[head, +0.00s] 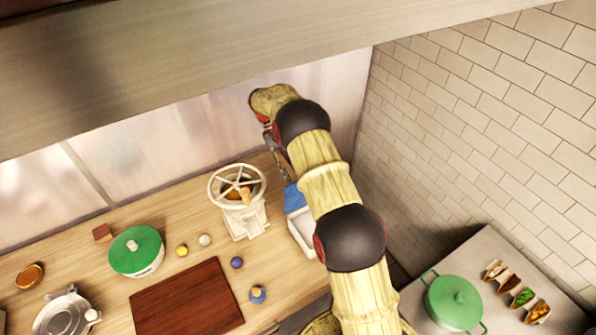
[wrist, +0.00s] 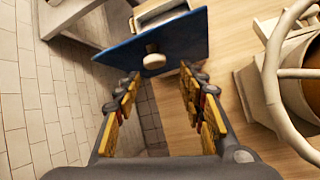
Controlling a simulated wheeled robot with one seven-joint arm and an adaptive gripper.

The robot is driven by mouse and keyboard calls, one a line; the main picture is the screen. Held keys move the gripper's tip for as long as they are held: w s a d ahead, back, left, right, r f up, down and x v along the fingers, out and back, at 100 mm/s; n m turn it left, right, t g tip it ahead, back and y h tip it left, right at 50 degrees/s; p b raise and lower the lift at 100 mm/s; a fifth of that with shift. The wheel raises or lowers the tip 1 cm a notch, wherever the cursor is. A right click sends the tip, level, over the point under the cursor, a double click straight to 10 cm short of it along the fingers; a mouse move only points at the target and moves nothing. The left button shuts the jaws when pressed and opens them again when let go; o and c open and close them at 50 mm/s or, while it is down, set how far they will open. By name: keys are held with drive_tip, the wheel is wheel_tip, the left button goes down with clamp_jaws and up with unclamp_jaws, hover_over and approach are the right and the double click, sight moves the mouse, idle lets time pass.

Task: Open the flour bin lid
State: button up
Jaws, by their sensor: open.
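The flour bin is a pale box (head: 304,229) beside my arm in the head view, with a blue lid (head: 294,197) at its far end. In the wrist view the blue lid (wrist: 187,42) appears tilted up, with its pale round knob (wrist: 154,61) facing me. Part of the pale bin (wrist: 160,10) shows past the lid's edge. My gripper (wrist: 161,78) is open and empty, and the knob is just beyond and between its fingertips. I see no contact. In the head view my arm hides part of the bin.
A white spoked-wheel device (head: 238,190) stands close left of the bin; its rim (wrist: 272,85) is at the right in the wrist view. A tiled wall (head: 480,110) rises to the right. A green-lidded pot (head: 137,250) and dark red board (head: 187,299) are on the counter.

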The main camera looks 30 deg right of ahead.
drive_tip(key=v, duration=1.1)
drive_tip(key=shift+r, duration=0.35)
drive_tip(key=shift+s+d, duration=0.1)
drive_tip(key=shift+s, duration=0.05)
drive_tip(key=shift+c, duration=0.3)
